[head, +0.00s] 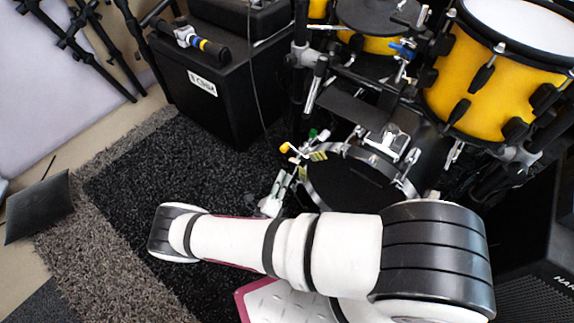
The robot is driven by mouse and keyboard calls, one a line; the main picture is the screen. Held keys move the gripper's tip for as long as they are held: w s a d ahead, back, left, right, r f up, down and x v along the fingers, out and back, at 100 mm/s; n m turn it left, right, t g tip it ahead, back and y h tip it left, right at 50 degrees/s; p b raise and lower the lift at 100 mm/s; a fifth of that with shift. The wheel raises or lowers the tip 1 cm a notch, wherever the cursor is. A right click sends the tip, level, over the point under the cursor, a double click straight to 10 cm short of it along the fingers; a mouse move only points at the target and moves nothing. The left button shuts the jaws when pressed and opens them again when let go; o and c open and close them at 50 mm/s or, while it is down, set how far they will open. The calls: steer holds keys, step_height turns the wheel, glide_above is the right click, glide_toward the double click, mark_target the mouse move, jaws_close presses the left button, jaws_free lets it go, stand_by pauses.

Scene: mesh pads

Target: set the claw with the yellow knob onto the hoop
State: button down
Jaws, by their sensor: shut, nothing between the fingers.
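A small yellow knob (286,148) shows left of the small drum at the centre, on a dark, thin fitting that I take for the claw. The claw's shape is too small to make out, and I cannot tell whether it touches the hoop. The silver hoop (312,188) rings the dark face of that drum. A green knob (313,133) and a pale yellow part sit close by, near the hoop's upper left edge. My white and black arm crosses the lower middle of the view. My gripper cannot be made out.
Yellow drums (470,90) and dark stands crowd the upper right. A black box (215,95) with a blue and yellow banded tool (200,40) on top stands behind. Pale grey metal parts (276,196) lie left of the hoop. The dark rug (135,180) is clear at left.

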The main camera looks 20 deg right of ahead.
mark_target(283, 151)
steer(key=c, duration=2.4)
jaws_free()
steer(key=v, duration=0.5)
steer(key=shift+w+a+f+p, duration=0.1)
steer(key=shift+w+f+p, duration=0.15)
steer(key=shift+p, duration=0.1)
steer(key=c, duration=1.9)
jaws_free()
steer(key=shift+s+a+r, duration=0.1)
steer(key=shift+a+r, duration=0.05)
steer(key=o, duration=0.4)
steer(key=a+r+m+g+p, duration=0.1)
steer(key=r+p, duration=0.1)
steer(key=r, duration=0.1)
steer(key=w+a+r+g+p, duration=0.1)
steer(key=r+p, duration=0.1)
steer(key=r, duration=0.1)
steer(key=w+a+r+m+g+h+p, duration=0.1)
steer(key=a+r+g+p, duration=0.1)
steer(key=r+p, duration=0.1)
steer(key=shift+w+a+m, duration=0.1)
steer(key=shift+w+m, duration=0.1)
steer(key=shift+m, duration=0.1)
steer(key=shift+o, duration=0.2)
steer(key=b+x, duration=0.2)
steer(key=x, duration=1.1)
steer(key=shift+w+d, duration=0.1)
steer(key=shift+d, duration=0.2)
jaws_close()
